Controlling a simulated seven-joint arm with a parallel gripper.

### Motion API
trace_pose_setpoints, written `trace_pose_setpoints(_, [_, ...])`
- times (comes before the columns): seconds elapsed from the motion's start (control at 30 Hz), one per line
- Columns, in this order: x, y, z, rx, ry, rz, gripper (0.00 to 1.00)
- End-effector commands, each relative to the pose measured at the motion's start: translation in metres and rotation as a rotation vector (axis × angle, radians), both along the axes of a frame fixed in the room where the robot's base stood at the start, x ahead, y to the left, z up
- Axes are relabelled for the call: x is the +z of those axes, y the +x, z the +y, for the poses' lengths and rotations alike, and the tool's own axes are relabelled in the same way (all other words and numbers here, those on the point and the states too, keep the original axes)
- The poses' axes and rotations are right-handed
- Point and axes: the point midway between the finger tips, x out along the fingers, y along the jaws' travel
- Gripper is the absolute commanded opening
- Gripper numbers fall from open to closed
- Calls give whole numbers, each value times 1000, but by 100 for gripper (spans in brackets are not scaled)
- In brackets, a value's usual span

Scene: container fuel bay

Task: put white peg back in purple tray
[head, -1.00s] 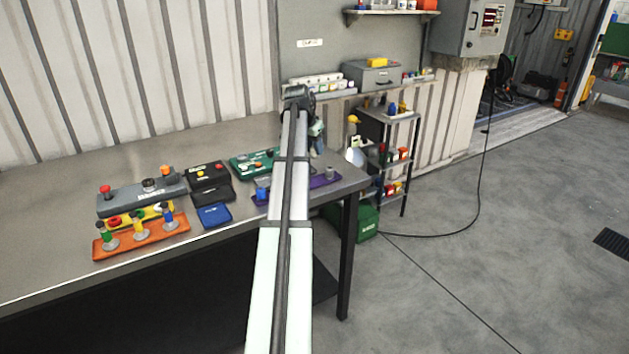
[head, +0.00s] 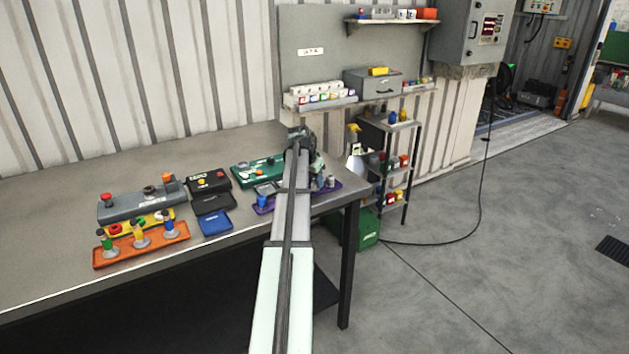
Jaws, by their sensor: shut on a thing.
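The purple tray (head: 336,188) lies near the right end of the bench. A blue peg (head: 262,200) stands at its left end and a grey peg (head: 329,181) towards its right end; my arm covers its middle. My gripper (head: 317,171) is over the tray's middle, low and mostly hidden behind my arm. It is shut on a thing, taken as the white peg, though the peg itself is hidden. I cannot tell whether the peg touches the tray.
A green tray (head: 243,176) lies just behind the purple tray. Black cases (head: 208,183), a blue case (head: 215,222), an orange tray (head: 140,250) with pegs and a grey control box (head: 140,202) are to the left. A small shelf rack (head: 390,160) stands beyond the bench's right end.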

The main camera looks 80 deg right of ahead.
Motion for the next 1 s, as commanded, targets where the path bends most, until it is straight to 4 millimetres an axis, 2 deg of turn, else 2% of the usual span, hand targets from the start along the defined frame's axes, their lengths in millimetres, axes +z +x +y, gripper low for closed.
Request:
trace_pose_setpoints(0.27, [-3,0,0,0,0,0,0])
trace_pose_setpoints(0.3, [-2,0,0,0,0,0,36])
trace_pose_setpoints(0.53, [-2,0,0,0,0,0,58])
trace_pose_setpoints(0.83, [0,0,0,0,0,0,58])
trace_pose_setpoints(1.0, [16,2,6,0,-2,0,58])
